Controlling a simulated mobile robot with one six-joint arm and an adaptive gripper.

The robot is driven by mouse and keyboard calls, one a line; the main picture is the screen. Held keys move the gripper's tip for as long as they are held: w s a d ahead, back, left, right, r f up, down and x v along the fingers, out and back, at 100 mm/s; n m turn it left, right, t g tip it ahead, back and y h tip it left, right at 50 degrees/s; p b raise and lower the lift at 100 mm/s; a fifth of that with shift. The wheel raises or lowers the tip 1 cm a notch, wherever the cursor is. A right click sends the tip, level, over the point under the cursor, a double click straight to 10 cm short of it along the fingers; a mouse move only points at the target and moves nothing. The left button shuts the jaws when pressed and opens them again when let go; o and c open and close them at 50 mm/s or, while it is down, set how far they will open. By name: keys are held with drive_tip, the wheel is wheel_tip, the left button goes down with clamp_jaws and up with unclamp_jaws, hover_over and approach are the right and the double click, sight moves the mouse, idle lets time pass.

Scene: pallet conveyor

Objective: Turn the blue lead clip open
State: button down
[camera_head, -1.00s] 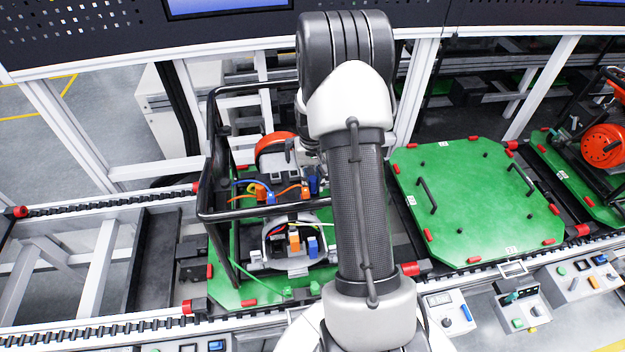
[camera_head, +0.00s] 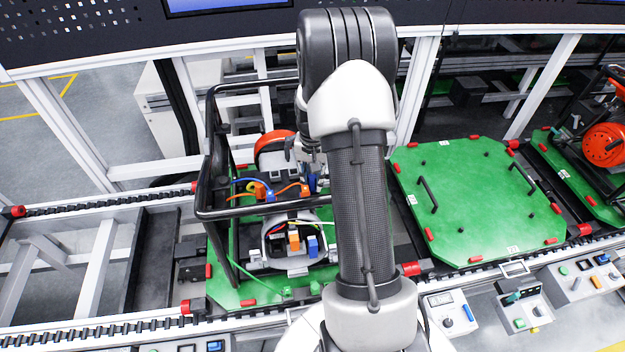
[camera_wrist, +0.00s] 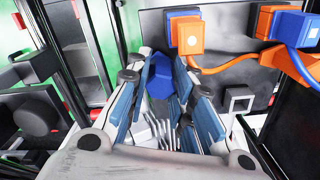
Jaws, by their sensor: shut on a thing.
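My gripper (camera_wrist: 160,102) shows in the wrist view with its blue-padded fingers closed in on both sides of a dark blue lead clip (camera_wrist: 160,74). The clip sits between the fingertips, and its lower part is partly hidden by the fingers. An orange plug (camera_wrist: 187,36) with an orange cable is just beyond it at the upper right, with a blue part behind it. In the head view my arm covers most of the gripper, which reaches down into the black-framed unit. A small blue part (camera_head: 312,185) shows there beside my arm, partly hidden.
The unit's black tube frame (camera_head: 222,216) surrounds the work area on a green pallet (camera_head: 226,288). Orange and blue connectors with loose cables lie close by. An empty green pallet (camera_head: 480,205) is to the right, with control boxes (camera_head: 522,308) along the front.

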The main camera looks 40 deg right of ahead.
sight(313, 176)
drive_tip(key=m+b, duration=0.1)
drive_tip(key=m, duration=0.5)
drive_tip(key=shift+m, duration=0.4)
idle(0.3)
drive_tip(key=c, duration=1.4)
unclamp_jaws()
wheel_tip(313, 176, up, 12)
